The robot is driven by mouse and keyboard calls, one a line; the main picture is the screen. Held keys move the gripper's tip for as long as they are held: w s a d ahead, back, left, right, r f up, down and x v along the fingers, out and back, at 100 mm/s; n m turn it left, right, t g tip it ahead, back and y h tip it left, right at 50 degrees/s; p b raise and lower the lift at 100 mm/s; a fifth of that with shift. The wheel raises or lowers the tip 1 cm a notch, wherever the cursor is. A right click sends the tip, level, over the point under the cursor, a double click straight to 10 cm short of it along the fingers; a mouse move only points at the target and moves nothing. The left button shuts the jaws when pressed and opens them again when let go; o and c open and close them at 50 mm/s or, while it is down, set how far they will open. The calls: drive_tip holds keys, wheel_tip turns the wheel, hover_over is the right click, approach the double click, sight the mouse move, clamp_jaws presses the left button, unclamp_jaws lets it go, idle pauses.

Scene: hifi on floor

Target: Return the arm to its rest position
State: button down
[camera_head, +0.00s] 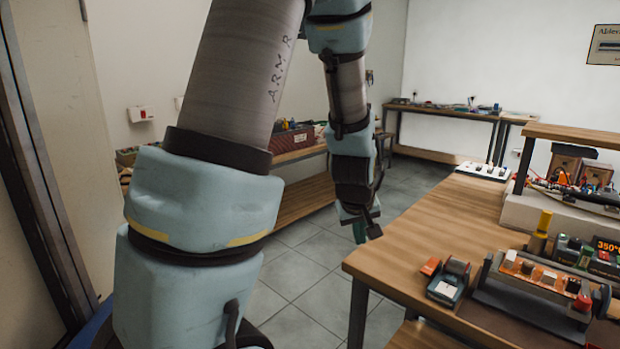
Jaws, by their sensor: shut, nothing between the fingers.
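My arm, with pale blue joint covers and grey links, rises in the left half of the head view and comes down again near the middle. My gripper (362,226) hangs at the end of it, pointing down. It is shut with nothing held, in the air beside the left edge of the wooden workbench (420,235). Whether it touches the bench edge cannot be told from this view.
The workbench carries a small tape-dispenser-like device (449,282), a long rack (535,290), a yellow-handled tool (540,233) and a white power strip (483,171). A back bench (445,110) lines the far wall. Tiled floor (300,275) is clear left of the workbench.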

drive_tip(key=s+a+r+m+g+y, duration=0.1)
drive_tip(key=s+a, duration=0.4)
drive_tip(key=a, duration=0.4)
drive_tip(key=s+a+r+m+g+y, duration=0.1)
drive_tip(key=s+a+g, duration=0.1)
drive_tip(key=s+a, duration=0.3)
drive_tip(key=a, duration=0.4)
drive_tip(key=shift+a+m, duration=0.15)
drive_tip(key=shift+m, duration=0.15)
